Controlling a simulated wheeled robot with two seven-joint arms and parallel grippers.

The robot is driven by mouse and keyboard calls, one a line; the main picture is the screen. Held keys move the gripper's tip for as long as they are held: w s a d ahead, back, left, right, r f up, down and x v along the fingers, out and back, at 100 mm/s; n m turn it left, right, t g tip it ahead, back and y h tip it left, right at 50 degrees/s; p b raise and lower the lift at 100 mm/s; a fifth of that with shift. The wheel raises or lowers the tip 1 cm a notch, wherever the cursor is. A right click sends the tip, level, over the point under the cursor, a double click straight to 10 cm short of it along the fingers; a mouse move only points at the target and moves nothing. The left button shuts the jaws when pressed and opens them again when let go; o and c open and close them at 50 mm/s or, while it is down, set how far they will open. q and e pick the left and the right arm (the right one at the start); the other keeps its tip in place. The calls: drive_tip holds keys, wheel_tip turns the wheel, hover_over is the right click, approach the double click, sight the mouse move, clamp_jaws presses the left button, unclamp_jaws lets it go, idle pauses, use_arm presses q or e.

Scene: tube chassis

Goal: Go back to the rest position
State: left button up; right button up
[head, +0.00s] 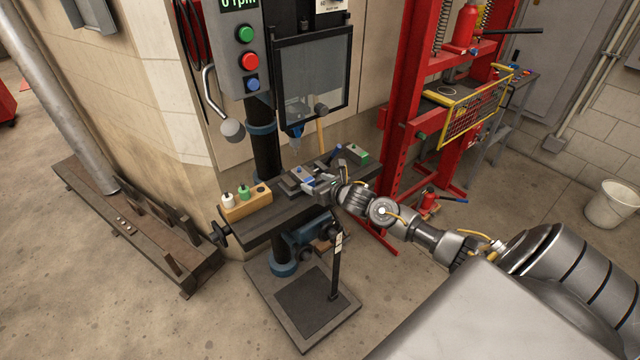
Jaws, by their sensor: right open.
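My right arm reaches in from the right side of the head view. My right gripper (322,186) is open over the dark table of the drill press (243,227), close beside a small grey vise-like block (294,180). I cannot tell whether the fingers touch that block. The fingertips are small and partly hidden among the things on the table. My left gripper and left arm are not in view.
A wooden holder (246,203) with white and green bottles stands on the table's left end. The press base (302,300) is below. A red shop press (405,110) stands behind my arm. A white bucket (612,205) is at far right. Floor at front left is clear.

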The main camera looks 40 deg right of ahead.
drive_tip(key=shift+s+a+f, duration=0.1)
drive_tip(key=shift+a+f, duration=0.05)
drive_tip(key=s+a+f+m+g, duration=0.2)
drive_tip(key=s+a+f+m, duration=0.2)
drive_tip(key=s+a+m, duration=0.3)
drive_tip(key=s+a+f+m+g, duration=0.2)
drive_tip(key=s+a+f+m, duration=0.25)
drive_tip(key=s+m, duration=0.4)
drive_tip(key=s+a+r+m+g, duration=0.1)
drive_tip(key=s+a+m+g, duration=0.25)
drive_tip(key=s+m, duration=0.65)
drive_tip(key=s+a+r+m+g, duration=0.1)
drive_tip(key=s+a+m+g, duration=0.25)
drive_tip(key=s+m, duration=0.7)
drive_tip(key=s+f+n+b, duration=0.1)
drive_tip(key=s+f+n, duration=0.15)
drive_tip(key=f, duration=2.45)
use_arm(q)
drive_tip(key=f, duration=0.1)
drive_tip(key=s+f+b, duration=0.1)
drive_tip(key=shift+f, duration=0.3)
use_arm(e)
drive_tip(key=s+d+f+g, duration=0.2)
drive_tip(key=s+f, duration=1.5)
drive_tip(key=shift+s+d, duration=0.15)
drive_tip(key=shift+s, duration=0.1)
